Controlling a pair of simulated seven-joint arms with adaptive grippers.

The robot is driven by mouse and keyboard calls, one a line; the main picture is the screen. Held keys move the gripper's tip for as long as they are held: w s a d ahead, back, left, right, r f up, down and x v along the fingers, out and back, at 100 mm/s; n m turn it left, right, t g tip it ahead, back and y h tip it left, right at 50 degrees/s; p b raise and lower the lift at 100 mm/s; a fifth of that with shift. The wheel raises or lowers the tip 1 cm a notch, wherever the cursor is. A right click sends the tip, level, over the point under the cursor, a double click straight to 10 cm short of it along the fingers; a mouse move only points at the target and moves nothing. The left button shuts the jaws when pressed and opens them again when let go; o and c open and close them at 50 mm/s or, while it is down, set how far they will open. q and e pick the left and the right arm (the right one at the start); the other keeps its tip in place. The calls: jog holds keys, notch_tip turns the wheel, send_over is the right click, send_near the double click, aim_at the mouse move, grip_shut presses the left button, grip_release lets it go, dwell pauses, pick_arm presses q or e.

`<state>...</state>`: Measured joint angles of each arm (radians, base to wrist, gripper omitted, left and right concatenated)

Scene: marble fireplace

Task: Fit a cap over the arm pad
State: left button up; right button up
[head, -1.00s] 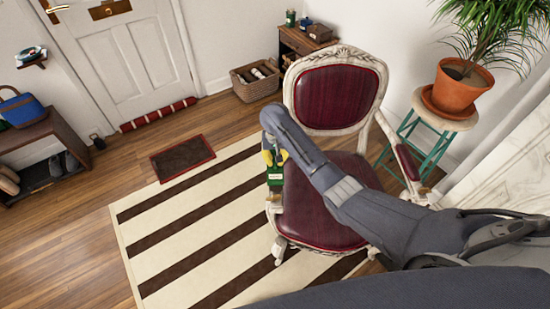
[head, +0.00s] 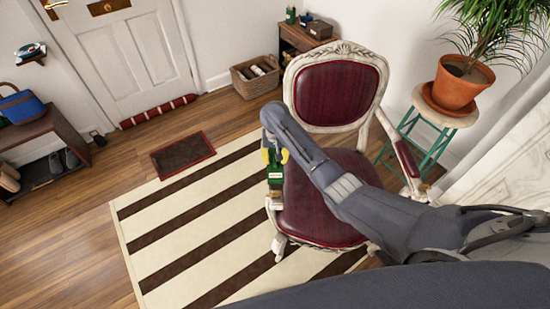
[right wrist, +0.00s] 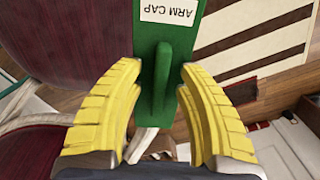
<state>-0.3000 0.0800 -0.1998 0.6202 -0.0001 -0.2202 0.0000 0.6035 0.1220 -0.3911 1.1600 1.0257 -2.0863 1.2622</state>
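The green cap (head: 275,177), labelled "ARM CAP", is at the chair's arm on the picture's left, just above that arm's pale front end (head: 273,202). No red pad shows there; the cap and my arm hide that spot, so how snugly it sits cannot be told. My right gripper (head: 275,156) is right above the cap. In the right wrist view its yellow fingers (right wrist: 161,70) stand apart on both sides of the cap's upright handle, with gaps to it. The other arm pad (head: 407,158) is bare and red. My left gripper is not in view.
The white-framed chair (head: 340,57) with red upholstery stands on a striped rug (head: 190,222). A potted plant (head: 462,88) on a teal-legged stool (head: 445,115) is close behind its right side. A basket (head: 255,75) is by the wall.

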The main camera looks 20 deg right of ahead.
jog(key=shift+r, duration=0.1)
notch_tip(320, 180, up, 12)
dwell(0.8)
dwell(0.4)
